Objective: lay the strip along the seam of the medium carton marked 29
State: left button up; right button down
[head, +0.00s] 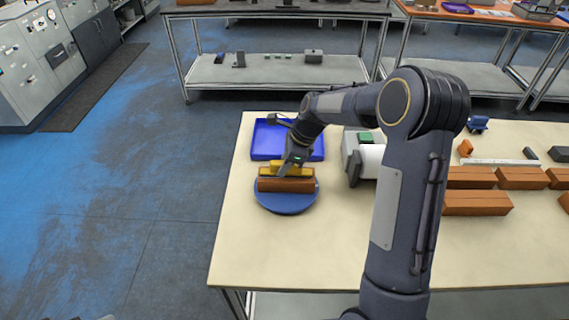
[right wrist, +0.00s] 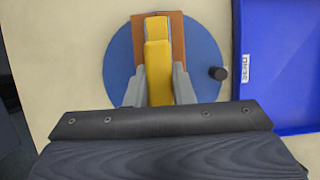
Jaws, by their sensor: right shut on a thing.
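A brown carton (head: 287,185) lies on a round blue disc (head: 284,207) at the left of the table. No number on it can be read. The carton also shows in the right wrist view (right wrist: 177,35), mostly covered by a long yellow piece (right wrist: 157,70) lying along its top. I cannot tell whether that piece touches the carton or whether a strip is under it. My right gripper (head: 287,165) is shut on the yellow piece, with a grey finger on each side of it in the right wrist view (right wrist: 158,82). My left gripper is out of view.
A blue tray (head: 268,140) lies just behind the disc. A grey device with a white roll (head: 369,160) stands to the right. Several brown cartons (head: 477,203) and a thin pale bar (head: 495,162) lie farther right. The table's front left is clear.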

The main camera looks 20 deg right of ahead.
jog(key=shift+s, duration=0.1)
notch_tip(320, 180, up, 7)
jog(key=p, duration=0.6)
dwell(0.4)
jog(key=shift+f, duration=0.15)
